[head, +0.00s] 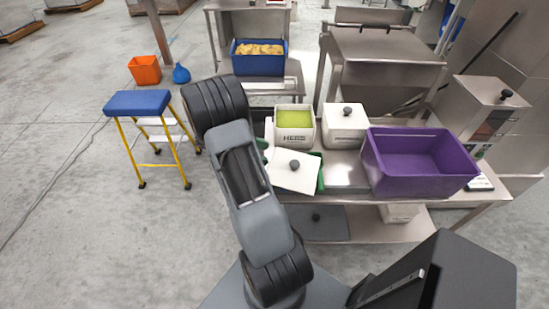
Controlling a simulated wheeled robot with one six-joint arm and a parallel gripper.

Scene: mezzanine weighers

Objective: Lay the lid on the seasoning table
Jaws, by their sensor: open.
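A white square lid (292,178) with a dark round knob lies askew over something green (320,180) at the front left of the steel seasoning table (345,171). What bears the lid underneath is mostly hidden. Just behind it stands an open white tub (296,137) marked HERB, filled with green seasoning. To its right is a white tub (344,136) closed by a similar knobbed lid (346,115). My arm rises in front of the table's left end. My gripper is hidden behind the arm, so its fingers do not show.
A purple crate (411,182) fills the table's right part. A small bare patch lies between it and the lid. A blue crate of chips (257,64) stands behind. A blue-topped stool (138,103), orange bin (145,70) and open floor are at left.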

